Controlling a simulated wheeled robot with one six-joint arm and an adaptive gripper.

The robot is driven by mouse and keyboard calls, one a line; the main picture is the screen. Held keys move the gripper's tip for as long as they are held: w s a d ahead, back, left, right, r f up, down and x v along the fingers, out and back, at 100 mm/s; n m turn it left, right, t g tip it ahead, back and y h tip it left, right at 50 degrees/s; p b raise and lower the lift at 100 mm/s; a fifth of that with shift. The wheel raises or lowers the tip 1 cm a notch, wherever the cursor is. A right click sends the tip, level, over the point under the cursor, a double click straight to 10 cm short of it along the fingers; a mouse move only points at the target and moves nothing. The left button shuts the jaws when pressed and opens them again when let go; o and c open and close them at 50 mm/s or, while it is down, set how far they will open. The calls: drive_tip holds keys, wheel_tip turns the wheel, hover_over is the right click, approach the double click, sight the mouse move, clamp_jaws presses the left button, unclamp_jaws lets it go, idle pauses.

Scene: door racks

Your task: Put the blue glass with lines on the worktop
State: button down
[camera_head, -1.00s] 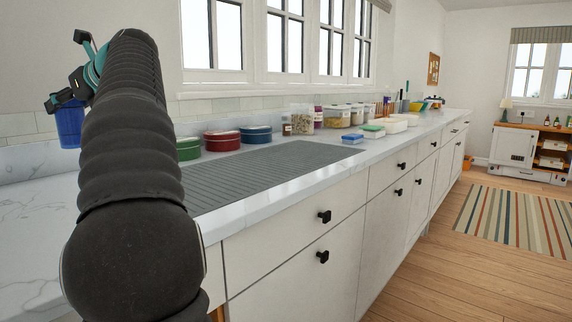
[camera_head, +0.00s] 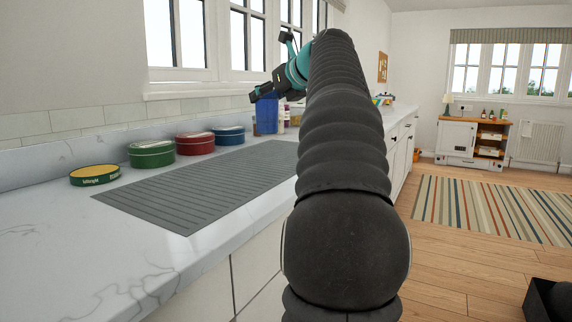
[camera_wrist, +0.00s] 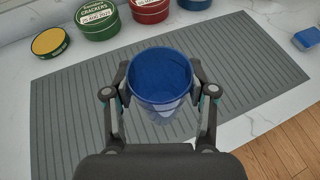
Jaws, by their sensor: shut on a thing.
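The blue glass (camera_wrist: 160,78) is held between the two fingers of my gripper (camera_wrist: 160,90) in the wrist view, its open rim facing the camera. In the head view the blue glass (camera_head: 266,114) hangs upright below my gripper (camera_head: 266,96), partly hidden by it. The lines on the glass are too faint to make out. The glass is above the grey ribbed mat (camera_head: 190,190) on the white marbled worktop (camera_head: 60,240); how high above is hard to tell.
A yellow-lidded tin (camera_head: 95,175), a green tin (camera_head: 152,154), a red tin (camera_head: 195,143) and a blue tin (camera_head: 229,135) line the back of the worktop. A blue box (camera_wrist: 307,38) lies right of the mat. The front left of the worktop is bare.

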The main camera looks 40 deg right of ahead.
drive_tip(key=shift+d+f, duration=0.1)
drive_tip(key=shift+d, duration=0.15)
drive_tip(key=shift+w+a+f+b, duration=0.25)
drive_tip(key=shift+w+f+b, duration=0.25)
drive_tip(key=shift+w+f, duration=1.3)
drive_tip(key=shift+w+a+f+b, duration=0.2)
drive_tip(key=shift+w+f+b, duration=0.3)
drive_tip(key=shift+w+f, duration=1.35)
drive_tip(key=shift+w+a+f+b, duration=0.25)
drive_tip(key=shift+w+f+b, duration=0.25)
drive_tip(key=shift+w+f, duration=1.3)
drive_tip(key=shift+f, duration=0.1)
drive_tip(key=shift+c, duration=1.8)
unclamp_jaws()
